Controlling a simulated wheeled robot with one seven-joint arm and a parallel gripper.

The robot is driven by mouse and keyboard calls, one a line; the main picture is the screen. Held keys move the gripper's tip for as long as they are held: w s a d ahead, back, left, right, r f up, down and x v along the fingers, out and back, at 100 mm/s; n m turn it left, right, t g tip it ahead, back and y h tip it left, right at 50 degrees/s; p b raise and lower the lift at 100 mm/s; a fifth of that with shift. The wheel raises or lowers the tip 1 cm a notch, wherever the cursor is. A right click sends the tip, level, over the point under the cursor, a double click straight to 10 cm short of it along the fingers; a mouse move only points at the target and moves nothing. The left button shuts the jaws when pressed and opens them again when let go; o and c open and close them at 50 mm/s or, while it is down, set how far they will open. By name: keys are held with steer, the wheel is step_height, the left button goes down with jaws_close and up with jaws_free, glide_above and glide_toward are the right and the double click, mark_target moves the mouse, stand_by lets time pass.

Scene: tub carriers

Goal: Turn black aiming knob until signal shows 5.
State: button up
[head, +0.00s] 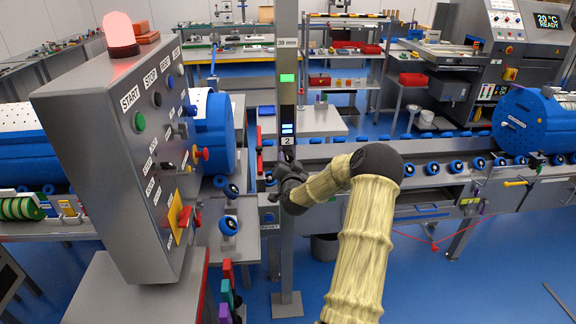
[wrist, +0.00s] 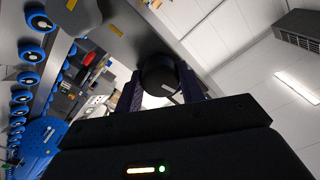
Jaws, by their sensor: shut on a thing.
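The black aiming knob (wrist: 158,72) shows in the wrist view between the two dark fingers of my gripper (wrist: 161,84), which is shut on it. A small pale mark shows on the knob. In the head view my gripper (head: 284,172) is at the grey upright post (head: 288,220), just below the signal display (head: 288,129). It hides most of the knob there. The display has lit pale-blue bars, and the figure under them reads 2. A green light (head: 287,78) is lit higher on the post, below a label that looks like 39 mm.
A grey control box (head: 110,150) with START and STOP buttons and a red lamp (head: 119,30) stands close on the left. A roller conveyor (head: 430,150) with blue wheels runs behind the post to a blue drum (head: 540,120). Blue floor is open at lower right.

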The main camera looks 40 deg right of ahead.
steer(key=n+b, duration=0.2)
steer(key=n, duration=0.1)
steer(key=n+b, duration=0.1)
steer(key=b, duration=0.1)
steer(key=shift+f, duration=0.25)
steer(key=shift+r+n+b, duration=0.15)
steer(key=shift+n+b, duration=1.15)
steer(key=shift+n, duration=0.2)
steer(key=o, duration=1)
steer(key=shift+c, duration=0.2)
steer(key=shift+s, duration=0.15)
steer(key=b+v, duration=0.3)
steer(key=v, duration=1.4)
